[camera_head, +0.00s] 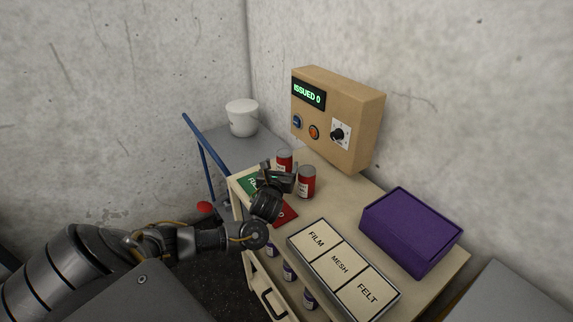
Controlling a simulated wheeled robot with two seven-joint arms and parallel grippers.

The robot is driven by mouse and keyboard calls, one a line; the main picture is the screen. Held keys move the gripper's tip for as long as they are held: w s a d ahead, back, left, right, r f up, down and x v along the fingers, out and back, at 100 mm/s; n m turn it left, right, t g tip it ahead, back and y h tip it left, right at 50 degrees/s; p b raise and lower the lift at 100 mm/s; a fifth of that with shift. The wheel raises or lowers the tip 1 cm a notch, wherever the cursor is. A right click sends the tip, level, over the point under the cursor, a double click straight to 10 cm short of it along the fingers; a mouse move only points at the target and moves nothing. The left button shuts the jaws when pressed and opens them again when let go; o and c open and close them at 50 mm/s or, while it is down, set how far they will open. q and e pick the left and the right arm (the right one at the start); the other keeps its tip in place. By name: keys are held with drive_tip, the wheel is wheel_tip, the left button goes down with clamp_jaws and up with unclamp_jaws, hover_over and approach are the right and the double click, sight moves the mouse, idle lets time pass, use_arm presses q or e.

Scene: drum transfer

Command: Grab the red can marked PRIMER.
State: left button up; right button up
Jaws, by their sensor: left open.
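Two red cans with grey tops stand upright on the cream cart top (345,205), near its far end. The nearer red can (307,183) is on the right; the farther red can (284,157) is partly hidden behind my gripper. Each has a pale label, too small to read, so I cannot tell which is marked PRIMER. My left gripper (277,174) is open, just left of the nearer can and in front of the farther one. I cannot tell whether it touches either. My right gripper is out of view.
Green (249,185) and red (288,216) panels lie under my left wrist. A FILM/MESH/FELT tray (317,262) and purple box (412,229) occupy the near side. A control box (347,107) reads "ISSUED 0". A white bucket (242,119) stands behind; several jars sit below.

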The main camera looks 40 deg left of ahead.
sight(285, 150)
use_arm(q)
drive_tip(key=x, duration=0.4)
drive_tip(key=shift+r, duration=0.1)
drive_tip(key=shift+w+a, duration=0.3)
drive_tip(key=shift+w, duration=0.15)
drive_tip(key=shift+w+a+p, duration=0.1)
drive_tip(key=shift+p, duration=0.2)
drive_tip(key=x, duration=0.3)
drive_tip(key=p+x, duration=0.1)
drive_tip(key=x, duration=0.1)
drive_tip(key=shift+f, duration=0.3)
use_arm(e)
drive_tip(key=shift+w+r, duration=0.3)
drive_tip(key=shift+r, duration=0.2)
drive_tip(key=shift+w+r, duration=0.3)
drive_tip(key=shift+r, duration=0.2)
use_arm(q)
clamp_jaws()
drive_tip(key=shift+a+r, duration=0.1)
drive_tip(key=shift+r, duration=0.05)
